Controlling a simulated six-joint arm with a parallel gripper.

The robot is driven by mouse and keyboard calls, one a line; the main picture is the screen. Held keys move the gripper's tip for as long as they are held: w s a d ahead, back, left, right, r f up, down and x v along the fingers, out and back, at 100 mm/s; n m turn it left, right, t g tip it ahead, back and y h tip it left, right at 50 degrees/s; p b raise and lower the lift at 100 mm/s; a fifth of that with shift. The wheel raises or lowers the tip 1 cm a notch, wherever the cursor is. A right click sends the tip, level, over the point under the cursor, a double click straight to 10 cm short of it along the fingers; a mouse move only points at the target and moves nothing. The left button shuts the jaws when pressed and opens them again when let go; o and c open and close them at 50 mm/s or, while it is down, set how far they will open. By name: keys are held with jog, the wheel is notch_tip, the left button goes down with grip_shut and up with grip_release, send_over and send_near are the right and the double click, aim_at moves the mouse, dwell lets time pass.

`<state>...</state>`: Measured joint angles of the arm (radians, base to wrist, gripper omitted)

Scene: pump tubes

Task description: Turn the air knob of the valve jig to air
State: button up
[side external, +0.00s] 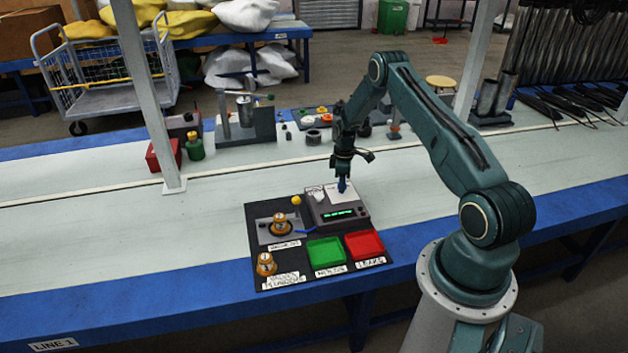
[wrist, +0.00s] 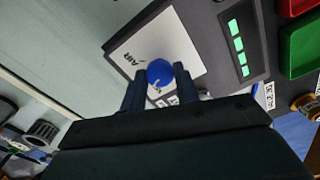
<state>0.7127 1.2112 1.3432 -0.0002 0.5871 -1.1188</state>
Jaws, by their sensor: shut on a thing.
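The valve jig (side external: 352,219) is a dark grey box with a green display, at the back of the black board on the bench. In the wrist view its white plate (wrist: 150,39) carries the word AIR, up and left of the round blue air knob (wrist: 159,71). A small pale mark shows on the knob's lower edge, away from the AIR word. More lettering below the knob is partly hidden by my fingers. My gripper (wrist: 160,86) is shut on the knob, one dark finger on each side. In the side view my gripper (side external: 342,181) points straight down over the jig.
On the board, a green tray (side external: 326,251) and a red tray (side external: 365,244) lie in front of the jig. Brass valves (side external: 280,223) (side external: 266,264) stand to the left. A yellow ball-topped part (side external: 296,201) stands close beside the jig.

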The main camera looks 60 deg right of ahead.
jog(key=m, duration=1.3)
jog(key=shift+m, duration=0.4)
jog(key=o, duration=1)
notch_tip(320, 180, up, 14)
jog(key=shift+f, duration=0.1)
dwell(0.3)
